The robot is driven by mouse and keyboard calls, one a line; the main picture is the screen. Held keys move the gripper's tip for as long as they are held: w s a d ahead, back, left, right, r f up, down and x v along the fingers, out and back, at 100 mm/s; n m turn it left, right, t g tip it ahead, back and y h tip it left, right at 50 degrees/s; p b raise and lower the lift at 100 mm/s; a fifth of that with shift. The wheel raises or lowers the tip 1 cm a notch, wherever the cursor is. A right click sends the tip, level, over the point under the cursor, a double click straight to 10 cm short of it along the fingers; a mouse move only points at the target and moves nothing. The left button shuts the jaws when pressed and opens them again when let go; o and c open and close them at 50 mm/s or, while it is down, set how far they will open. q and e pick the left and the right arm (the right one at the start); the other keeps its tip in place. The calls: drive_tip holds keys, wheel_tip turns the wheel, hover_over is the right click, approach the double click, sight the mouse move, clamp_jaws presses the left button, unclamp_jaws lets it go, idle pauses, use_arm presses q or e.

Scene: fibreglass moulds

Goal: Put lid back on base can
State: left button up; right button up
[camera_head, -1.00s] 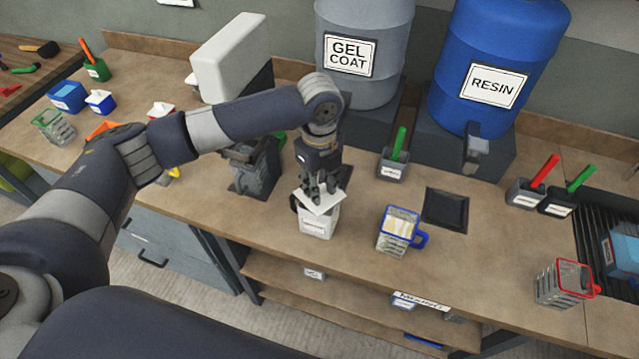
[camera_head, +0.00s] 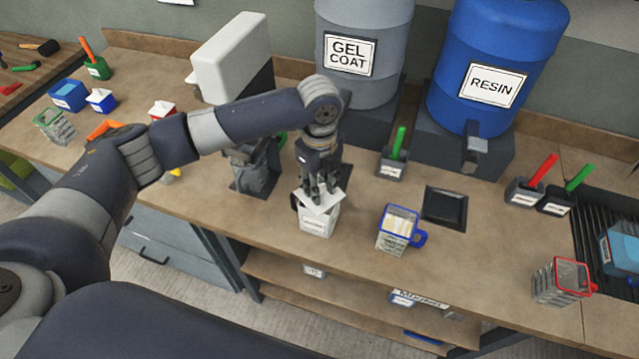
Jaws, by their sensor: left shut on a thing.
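The base can (camera_head: 316,224) is a white, squarish container with a small label, standing upright near the front edge of the bench. The white lid (camera_head: 322,203) lies at its top, turned relative to the can, with corners sticking out past the rim. My left gripper (camera_head: 321,193) points down from above and is shut on the lid. Whether the lid is seated on the rim or just above it I cannot tell. The gripper's fingers hide the lid's middle. My right gripper is not in view.
A clear measuring cup with a blue handle (camera_head: 399,230) stands right of the can, beside a black tray (camera_head: 445,207). A green-handled pot (camera_head: 392,164) is behind. The gel coat drum (camera_head: 364,75) and resin drum (camera_head: 505,45) stand at the back. A red-rimmed cup (camera_head: 561,283) is at the right.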

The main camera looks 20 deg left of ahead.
use_arm(q)
drive_tip(key=shift+p, duration=0.5)
idle(0.4)
drive_tip(key=o, duration=1)
drive_tip(key=shift+c, duration=0.2)
drive_tip(key=o, duration=0.5)
